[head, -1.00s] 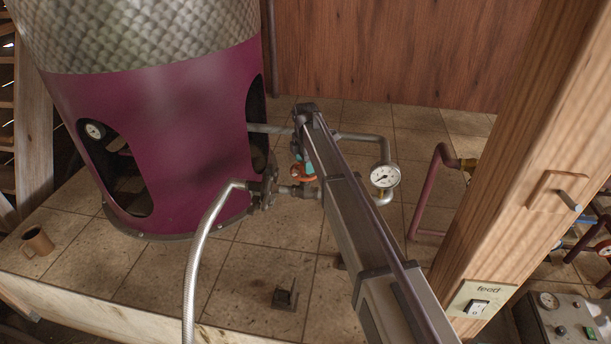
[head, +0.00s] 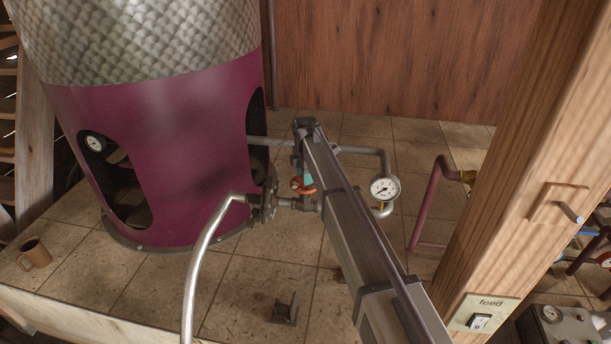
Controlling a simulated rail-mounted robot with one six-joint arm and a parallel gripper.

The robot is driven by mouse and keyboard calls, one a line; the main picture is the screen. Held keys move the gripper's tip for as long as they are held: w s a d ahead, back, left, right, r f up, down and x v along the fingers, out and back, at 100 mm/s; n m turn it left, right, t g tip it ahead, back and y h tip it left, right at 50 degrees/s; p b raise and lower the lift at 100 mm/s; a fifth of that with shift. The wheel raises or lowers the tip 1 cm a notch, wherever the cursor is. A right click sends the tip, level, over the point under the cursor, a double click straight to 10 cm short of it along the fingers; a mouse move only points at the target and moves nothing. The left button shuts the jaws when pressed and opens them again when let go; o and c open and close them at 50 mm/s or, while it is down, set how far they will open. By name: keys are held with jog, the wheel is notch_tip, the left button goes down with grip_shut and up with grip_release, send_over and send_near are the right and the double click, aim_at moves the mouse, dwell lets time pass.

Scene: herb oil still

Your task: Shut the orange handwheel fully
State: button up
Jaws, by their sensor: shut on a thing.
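The orange handwheel (head: 297,184) sits on the pipework just right of the maroon still, above a grey pipe fitting. Only part of its rim shows. My gripper (head: 307,180), with teal fingers, comes down onto the wheel from above and is shut on it. My arm covers the right side of the wheel, and the fingertips are small and partly hidden in this view.
The maroon still (head: 190,150) stands at the left. A round gauge (head: 384,189) is close right of my arm. A braided hose (head: 204,250) curves down in front. A wooden post (head: 520,170) with a feed switch (head: 479,321) stands at the right.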

jog(key=shift+m, duration=0.3)
jog(key=m, duration=0.9)
jog(key=shift+s+m, duration=0.1)
jog(key=shift+m, duration=0.3)
jog(key=m, duration=0.3)
jog(key=shift+m, duration=0.4)
jog(key=m, duration=1.4)
jog(key=shift+a, duration=0.1)
